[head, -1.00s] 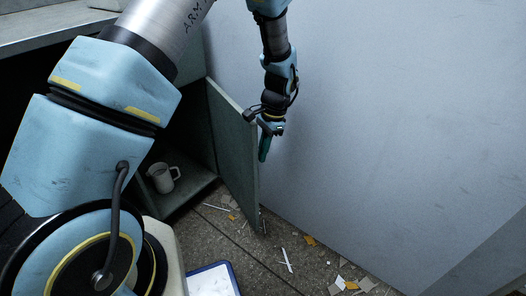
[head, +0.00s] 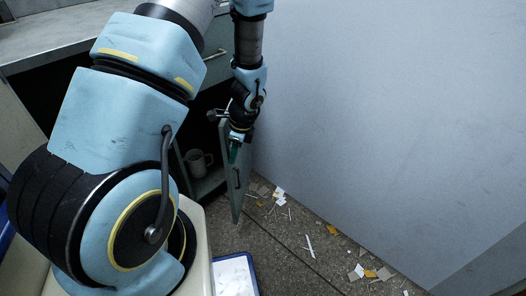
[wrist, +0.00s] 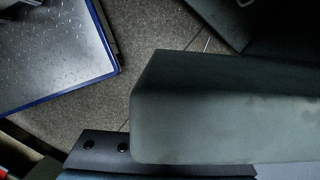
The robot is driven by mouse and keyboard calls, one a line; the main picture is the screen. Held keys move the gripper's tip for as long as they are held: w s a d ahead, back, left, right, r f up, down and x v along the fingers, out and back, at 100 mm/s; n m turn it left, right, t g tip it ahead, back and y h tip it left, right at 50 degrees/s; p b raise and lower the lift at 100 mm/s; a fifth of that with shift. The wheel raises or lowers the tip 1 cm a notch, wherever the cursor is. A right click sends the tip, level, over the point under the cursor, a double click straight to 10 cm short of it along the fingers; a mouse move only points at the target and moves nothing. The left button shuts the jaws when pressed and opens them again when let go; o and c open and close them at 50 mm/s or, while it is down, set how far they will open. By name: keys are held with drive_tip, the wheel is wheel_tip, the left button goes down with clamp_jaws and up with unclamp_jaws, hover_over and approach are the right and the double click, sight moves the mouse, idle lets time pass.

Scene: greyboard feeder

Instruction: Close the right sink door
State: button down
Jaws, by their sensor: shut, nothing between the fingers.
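The right sink door (head: 233,200) is a grey-green panel with a handle on its face. It stands partly open at the right of the dark cabinet opening in the head view. My gripper (head: 233,154) is shut and empty, at the upper part of the door and overlapping it in the picture. Whether it touches the door is unclear. In the wrist view a grey-green slab, which looks like the door (wrist: 215,112), fills the right side very close to the camera. My arm hides part of the opening.
A plain grey wall (head: 390,120) rises close on the right. Paper scraps (head: 279,193) and other debris lie on the floor. The worktop (head: 60,40) is at upper left.

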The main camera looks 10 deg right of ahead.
drive_tip(key=w+a+m+p, duration=0.1)
drive_tip(key=w+a+p, duration=0.1)
drive_tip(key=w+a, duration=0.2)
drive_tip(key=w+a+m+p, duration=0.1)
drive_tip(key=w+a, duration=0.3)
drive_tip(key=a, duration=0.5)
drive_tip(key=shift+w+a+t+p, duration=0.3)
drive_tip(key=shift+w+a+p, duration=0.1)
drive_tip(key=shift+p, duration=0.35)
